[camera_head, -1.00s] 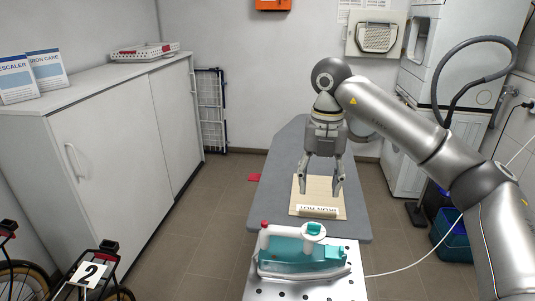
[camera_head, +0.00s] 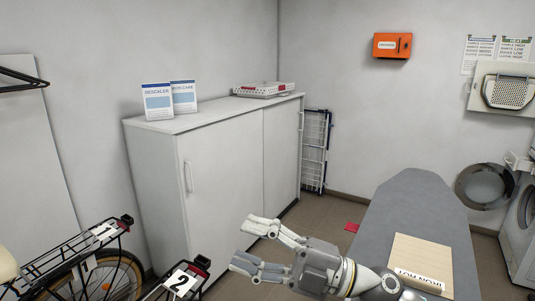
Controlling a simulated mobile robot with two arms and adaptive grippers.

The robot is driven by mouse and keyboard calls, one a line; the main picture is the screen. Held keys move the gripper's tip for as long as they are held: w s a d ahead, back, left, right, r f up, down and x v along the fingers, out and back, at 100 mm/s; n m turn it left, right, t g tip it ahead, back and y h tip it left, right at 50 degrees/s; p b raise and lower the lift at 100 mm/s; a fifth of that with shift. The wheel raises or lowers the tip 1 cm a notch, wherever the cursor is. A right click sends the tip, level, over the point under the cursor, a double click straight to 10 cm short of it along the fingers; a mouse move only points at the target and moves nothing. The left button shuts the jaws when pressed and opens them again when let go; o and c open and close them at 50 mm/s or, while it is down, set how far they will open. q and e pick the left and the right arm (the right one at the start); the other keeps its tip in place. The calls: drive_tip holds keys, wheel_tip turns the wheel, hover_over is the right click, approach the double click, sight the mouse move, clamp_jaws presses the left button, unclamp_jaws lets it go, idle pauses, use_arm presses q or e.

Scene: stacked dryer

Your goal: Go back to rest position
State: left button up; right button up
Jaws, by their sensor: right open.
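My right gripper (camera_head: 242,246) is low in the middle of the head view, its fingers pointing left. It is open, with nothing between its fingers. The gripper is apart from the board and appears in front of the white cabinet and floor. My left gripper is not in view.
A pale wooden iron mat (camera_head: 421,258) lies on the ironing board. A white cabinet (camera_head: 222,160) stands along the left wall. A bicycle rack (camera_head: 75,250) is at lower left. A folded drying rack (camera_head: 314,150) leans at the back. A round machine door (camera_head: 485,186) stands open at right.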

drive_tip(key=w+d+f+m+t+h, duration=0.25)
drive_tip(key=d+m+t+h, duration=0.25)
drive_tip(key=m+t, duration=0.35)
drive_tip(key=w+d+f+m+t+h, duration=0.1)
drive_tip(key=w+d+m+t+h, duration=0.2)
drive_tip(key=d+m+t+h, duration=0.5)
drive_tip(key=s+d+f+m+g+h, duration=0.2)
drive_tip(key=d+f+m, duration=0.15)
drive_tip(key=f, duration=0.35)
drive_tip(key=s+d+f+m+g+h, duration=0.2)
drive_tip(key=f+m+g+h, duration=0.15)
drive_tip(key=f, duration=0.25)
drive_tip(key=s+d+f+m+g+h, duration=0.1)
drive_tip(key=d+f+m+h, duration=0.1)
drive_tip(key=f+m, duration=0.35)
drive_tip(key=s+d+f+g, duration=0.1)
drive_tip(key=s+f+g, duration=0.6)
drive_tip(key=s, duration=0.5)
drive_tip(key=s+d+f+g, duration=0.1)
drive_tip(key=s+f+g, duration=0.3)
drive_tip(key=s+f, duration=0.6)
wheel_tip(320, 180, down, 24)
drive_tip(key=s+r+g, duration=0.1)
drive_tip(key=s, duration=0.1)
drive_tip(key=s+d+f+g, duration=0.1)
drive_tip(key=s+d+f, duration=0.2)
drive_tip(key=s+f, duration=1.4)
drive_tip(key=shift+d+f+n, duration=0.2)
drive_tip(key=shift+f+n, duration=0.2)
drive_tip(key=shift+f, duration=0.1)
